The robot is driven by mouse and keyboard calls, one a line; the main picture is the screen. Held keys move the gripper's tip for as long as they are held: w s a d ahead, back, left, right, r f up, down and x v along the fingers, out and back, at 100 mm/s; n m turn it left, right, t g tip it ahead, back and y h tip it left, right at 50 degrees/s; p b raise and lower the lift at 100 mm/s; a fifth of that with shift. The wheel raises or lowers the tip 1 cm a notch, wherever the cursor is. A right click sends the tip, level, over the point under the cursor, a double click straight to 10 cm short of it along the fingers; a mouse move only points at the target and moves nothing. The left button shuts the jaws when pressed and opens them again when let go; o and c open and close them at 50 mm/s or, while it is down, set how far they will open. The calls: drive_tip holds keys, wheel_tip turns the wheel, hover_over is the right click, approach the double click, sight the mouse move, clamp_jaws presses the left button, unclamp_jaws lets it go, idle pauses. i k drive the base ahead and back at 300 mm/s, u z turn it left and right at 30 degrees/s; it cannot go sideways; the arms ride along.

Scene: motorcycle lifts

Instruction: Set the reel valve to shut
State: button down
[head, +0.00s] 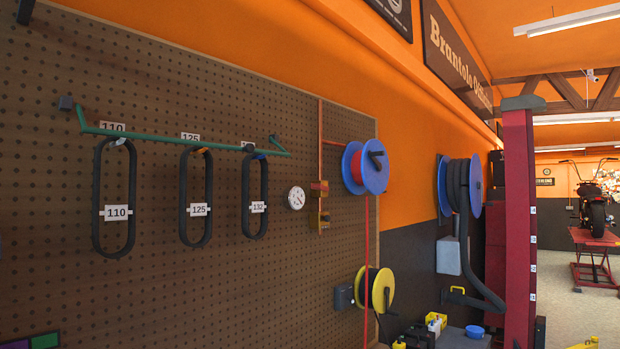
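A blue reel with a red hose (373,167) hangs on the right part of the pegboard. Left of it, small orange-yellow fittings (319,188) sit in line with a thin red pipe (320,130). One of these may be the reel valve, but they are too small to tell a handle or its position. A yellow reel (381,290) is mounted lower down. A larger blue reel with a thick black hose (460,188) is on the wall farther right. My gripper is not in view.
A round white gauge (296,198) is left of the fittings. Black belts (117,195) hang from a green rail (180,138). A dark red post (519,230) stands at right. Bottles and containers (436,323) are low at the bottom. Open floor (575,310) shows at far right.

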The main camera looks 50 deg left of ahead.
sight(320, 187)
drive_tip(key=u, duration=1.35)
